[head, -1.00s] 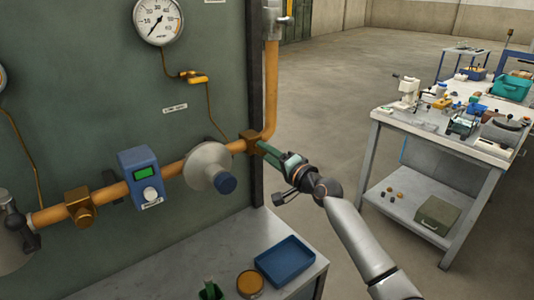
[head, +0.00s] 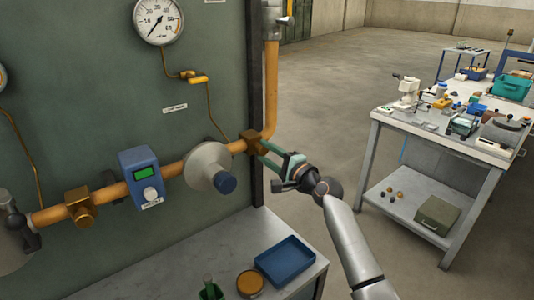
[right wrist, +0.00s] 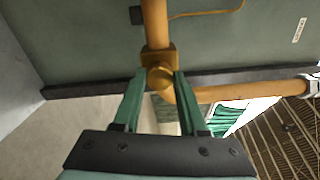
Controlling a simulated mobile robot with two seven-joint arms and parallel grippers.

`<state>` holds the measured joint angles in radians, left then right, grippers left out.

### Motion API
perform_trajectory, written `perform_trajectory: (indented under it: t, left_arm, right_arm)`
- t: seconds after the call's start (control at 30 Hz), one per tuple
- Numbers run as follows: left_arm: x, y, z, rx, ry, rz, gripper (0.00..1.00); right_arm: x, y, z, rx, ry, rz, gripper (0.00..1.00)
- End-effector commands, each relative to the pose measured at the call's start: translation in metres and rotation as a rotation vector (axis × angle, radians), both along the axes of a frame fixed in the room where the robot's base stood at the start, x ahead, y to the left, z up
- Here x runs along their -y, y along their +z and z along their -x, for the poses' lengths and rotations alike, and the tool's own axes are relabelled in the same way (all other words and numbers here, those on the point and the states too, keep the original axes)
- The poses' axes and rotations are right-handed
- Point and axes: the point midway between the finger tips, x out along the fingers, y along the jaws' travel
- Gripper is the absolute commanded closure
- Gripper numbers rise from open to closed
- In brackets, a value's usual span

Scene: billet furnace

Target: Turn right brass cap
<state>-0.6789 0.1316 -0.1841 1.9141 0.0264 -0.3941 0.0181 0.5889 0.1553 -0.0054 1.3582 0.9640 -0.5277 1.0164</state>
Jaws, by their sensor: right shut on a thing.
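The right brass cap (right wrist: 161,78) sits on the brass fitting at the right end of the orange pipe; in the head view this fitting (head: 250,139) shows at the pipe's bend. My right gripper (head: 262,148) reaches it from the right. In the right wrist view its two green fingers (right wrist: 160,80) stand on either side of the round cap and are shut on it. In the head view the cap itself is largely hidden by the fingers. Another brass fitting (head: 80,206) sits on the pipe at the left. My left gripper is not clearly in view.
Below, a blue tray (head: 286,261) and a round orange-topped dish (head: 250,282) rest on a shelf. A cluttered workbench (head: 440,135) stands right.

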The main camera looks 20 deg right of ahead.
Motion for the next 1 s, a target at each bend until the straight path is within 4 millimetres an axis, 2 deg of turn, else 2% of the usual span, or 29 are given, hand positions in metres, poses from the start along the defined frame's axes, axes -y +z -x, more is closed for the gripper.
perform_trajectory:
  t: [0.3, 0.33, 0.57, 0.87, 1.0]
  left_arm:
    - [0.0, 0.0, 0.0, 0.0, 0.0, 0.0, 0.5]
    - [0.0, 0.0, 0.0, 0.0, 0.0, 0.0, 0.5]
    - [0.0, 0.0, 0.0, 0.0, 0.0, 0.0, 0.5]
    - [0.0, -0.0002, -0.0001, 0.0, 0.0, 0.0, 0.5]
    - [0.0, -0.0016, 0.0, 0.0, 0.0, 0.0, 0.5]
  right_arm:
    - [0.0002, -0.0001, -0.0001, 0.0, -0.001, 0.0, 1.0]
    - [0.0001, -0.0002, -0.0001, 0.0, -0.001, 0.0, 0.55]
    - [0.0001, -0.0001, 0.0, 0.0, 0.0, 0.001, 0.29]
    - [0.0004, -0.0002, 0.0009, 0.001, 0.0, 0.002, 0.28]
    - [0.0033, -0.0008, 0.0089, 0.001, 0.001, 0.003, 0.28]
